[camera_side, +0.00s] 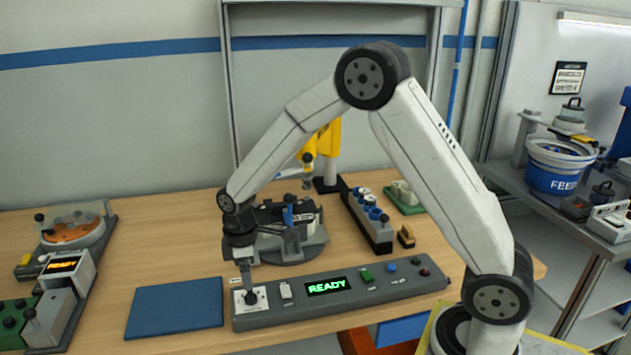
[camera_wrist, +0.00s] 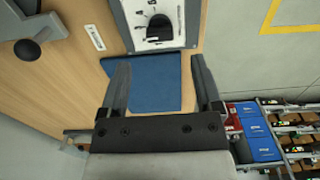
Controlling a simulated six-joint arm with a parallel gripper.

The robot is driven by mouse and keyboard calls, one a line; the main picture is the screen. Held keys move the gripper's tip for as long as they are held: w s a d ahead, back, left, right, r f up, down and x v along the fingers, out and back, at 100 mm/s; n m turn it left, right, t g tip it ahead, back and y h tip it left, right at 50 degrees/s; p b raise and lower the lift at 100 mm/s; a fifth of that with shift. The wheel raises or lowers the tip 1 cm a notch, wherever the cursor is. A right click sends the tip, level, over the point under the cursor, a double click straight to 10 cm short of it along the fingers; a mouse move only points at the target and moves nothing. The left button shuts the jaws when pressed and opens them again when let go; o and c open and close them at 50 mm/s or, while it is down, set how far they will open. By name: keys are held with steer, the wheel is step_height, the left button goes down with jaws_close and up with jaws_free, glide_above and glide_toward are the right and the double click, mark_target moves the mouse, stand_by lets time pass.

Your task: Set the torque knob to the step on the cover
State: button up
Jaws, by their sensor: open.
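The dark torque knob (camera_side: 251,298) sits on a white dial plate (camera_side: 262,304) at the left end of a long grey control panel (camera_side: 290,314). In the wrist view the black knob (camera_wrist: 160,24) shows at the top, on its white plate (camera_wrist: 138,10); the dial marks are too small to read. My gripper (camera_side: 246,283) points down just above the plate in the side view. In the wrist view its two fingers (camera_wrist: 158,66) are apart with nothing held between them, and the knob lies beyond their tips. I cannot make out a cover with a marked step.
A blue mat (camera_side: 174,306) lies left of the panel. The panel has a green READY display (camera_side: 331,286) and several buttons to its right. A dark fixture (camera_side: 290,240) stands close behind my gripper. Another station (camera_side: 62,265) stands at the far left.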

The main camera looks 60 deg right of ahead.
mark_target(250, 296)
steer(key=shift+f, duration=2.75)
jaws_close()
